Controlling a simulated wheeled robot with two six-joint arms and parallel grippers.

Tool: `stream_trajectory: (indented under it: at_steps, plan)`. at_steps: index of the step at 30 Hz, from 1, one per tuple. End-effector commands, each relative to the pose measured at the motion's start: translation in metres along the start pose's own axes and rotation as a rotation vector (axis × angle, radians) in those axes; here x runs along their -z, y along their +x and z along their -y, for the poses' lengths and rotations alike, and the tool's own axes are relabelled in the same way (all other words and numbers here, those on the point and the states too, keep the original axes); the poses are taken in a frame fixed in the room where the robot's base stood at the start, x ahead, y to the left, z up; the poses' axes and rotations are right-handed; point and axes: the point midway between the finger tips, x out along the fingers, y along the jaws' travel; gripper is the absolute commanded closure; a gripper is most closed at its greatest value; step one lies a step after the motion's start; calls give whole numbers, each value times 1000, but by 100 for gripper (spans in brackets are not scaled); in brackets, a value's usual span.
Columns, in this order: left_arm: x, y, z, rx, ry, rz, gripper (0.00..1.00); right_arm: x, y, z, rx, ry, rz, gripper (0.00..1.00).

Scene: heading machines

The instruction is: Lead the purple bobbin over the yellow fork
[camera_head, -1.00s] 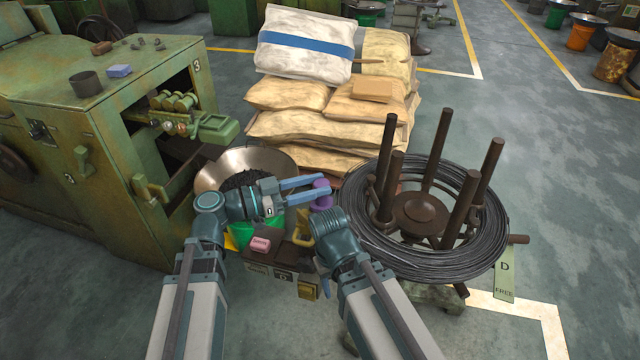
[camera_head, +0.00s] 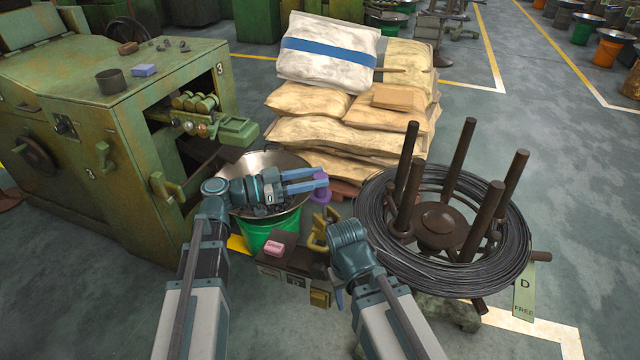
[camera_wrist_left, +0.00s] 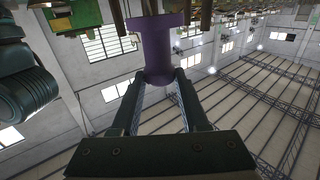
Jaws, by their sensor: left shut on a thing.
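The purple bobbin (camera_head: 322,192) is in the jaws of my left gripper (camera_head: 318,181), in the air to the right of the metal bowl. In the left wrist view the bobbin (camera_wrist_left: 161,45) is a flanged spool between the fingertips (camera_wrist_left: 160,75). The yellow fork (camera_head: 319,238) stands below and slightly nearer, on the dark box, apart from the bobbin and partly behind my right arm. My right gripper (camera_head: 338,297) points down near the box's right side. Only a bit of blue finger shows, so its opening is hidden.
A pink block (camera_head: 275,248) lies on the dark box (camera_head: 285,265). A metal bowl (camera_head: 262,165) of dark pieces sits on a green bucket (camera_head: 272,236). A wire coil on a spindled stand (camera_head: 440,270) is close on the right. Sacks (camera_head: 345,135) are stacked behind; a green machine (camera_head: 130,140) is left.

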Motion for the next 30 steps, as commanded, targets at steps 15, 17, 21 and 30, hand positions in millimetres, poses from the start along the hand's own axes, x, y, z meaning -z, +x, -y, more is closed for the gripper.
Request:
stream_trajectory:
  at_steps: [15, 17, 21, 30]
  plan:
    - [9, -14, 47, 0, 0, -1, 100, 0, -9, -1, 0, 0, 0, 50]
    - [9, -15, 51, -1, 0, -1, 100, 0, -9, -1, 0, 0, 0, 50]
    - [10, -17, 57, -1, 0, -1, 100, -1, -10, -1, 0, 0, 0, 50]
    - [11, -19, 61, -1, 0, -1, 100, -1, -11, -1, 0, 0, 0, 50]
